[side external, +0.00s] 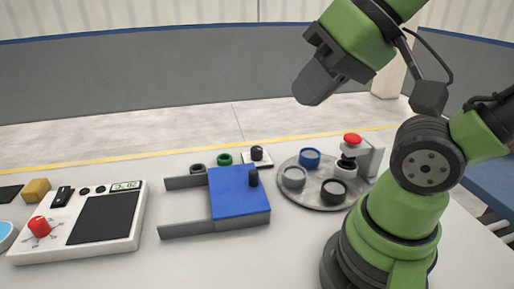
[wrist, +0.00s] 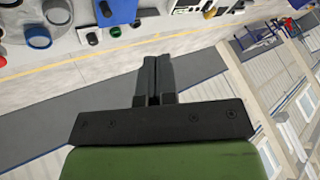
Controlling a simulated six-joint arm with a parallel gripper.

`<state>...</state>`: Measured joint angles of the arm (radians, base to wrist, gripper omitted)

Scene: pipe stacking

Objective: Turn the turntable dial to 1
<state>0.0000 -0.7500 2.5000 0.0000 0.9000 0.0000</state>
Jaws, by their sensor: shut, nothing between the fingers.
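The turntable, a round grey disc (side external: 318,203), sits on the right of the table with blue, grey and dark rings on it. It also shows at the top left of the wrist view (wrist: 22,22). A black knob (side external: 257,152) on a small white base stands left of the turntable; it also shows in the wrist view (wrist: 93,38). A red knob (side external: 39,227) with marks around it sits on the white panel at far left. I cannot tell which knob is the turntable dial, and no numbers are readable. My gripper (side external: 308,92) is shut and empty, high above the table.
A blue block (side external: 238,195) with a black peg sits between grey rails (side external: 198,228). A green ring (side external: 224,159) and a dark ring (side external: 197,169) stand behind it. A red button (side external: 352,139) tops a grey stand beside the turntable. The air around my gripper is clear.

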